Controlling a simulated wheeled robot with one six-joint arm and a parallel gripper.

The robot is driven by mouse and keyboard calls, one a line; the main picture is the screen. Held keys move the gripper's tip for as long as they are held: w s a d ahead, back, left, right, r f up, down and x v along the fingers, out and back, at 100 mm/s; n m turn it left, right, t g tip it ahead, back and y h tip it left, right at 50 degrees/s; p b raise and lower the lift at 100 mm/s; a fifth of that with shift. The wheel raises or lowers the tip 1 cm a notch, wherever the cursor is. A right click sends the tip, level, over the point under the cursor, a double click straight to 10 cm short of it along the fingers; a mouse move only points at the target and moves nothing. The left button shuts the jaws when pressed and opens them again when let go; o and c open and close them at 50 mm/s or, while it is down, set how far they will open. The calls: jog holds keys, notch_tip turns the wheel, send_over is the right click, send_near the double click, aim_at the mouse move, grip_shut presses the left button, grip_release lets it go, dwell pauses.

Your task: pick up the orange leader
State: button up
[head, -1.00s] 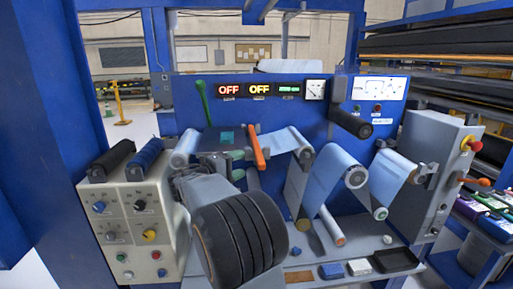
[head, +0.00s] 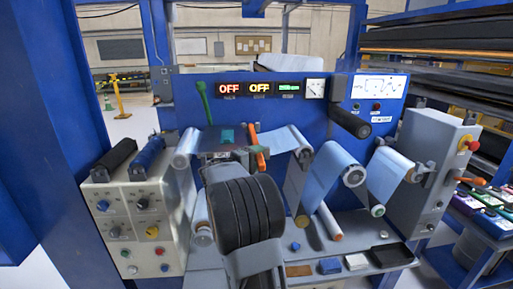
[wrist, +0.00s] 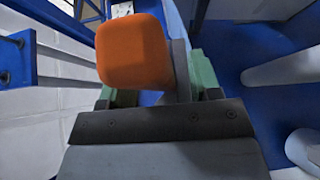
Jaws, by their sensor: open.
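The clearest orange thing near my gripper is a lever-like orange piece (head: 260,158) on the front of the blue machine, partly hidden by my arm. I cannot tell whether it is the leader. In the wrist view a blunt orange block (wrist: 135,52) on a grey bar fills the upper middle, very close to the camera. My gripper (wrist: 152,88) has green fingers, seen apart on either side of this block. The block hides part of the fingers, and I cannot tell whether they touch it. In the head view my arm mostly hides the gripper.
Pale blue film (head: 328,172) runs over rollers to the right. A black roller (head: 350,124) juts out above. A knobbed control box (head: 130,222) stands left, a grey box (head: 425,175) right. The lower shelf holds a black tray (head: 392,256) and small blocks.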

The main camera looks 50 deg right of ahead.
jog(key=shift+c, duration=0.4)
grip_shut()
jog(key=shift+r, duration=0.1)
jog(key=shift+r, duration=0.5)
jog(key=s+a+r+b, duration=0.3)
jog(key=a+r+b, duration=0.1)
jog(key=a+r, duration=0.8)
jog(key=shift+a, duration=0.9)
jog(key=shift+r+p, duration=1.65)
jog(key=shift+r, duration=0.8)
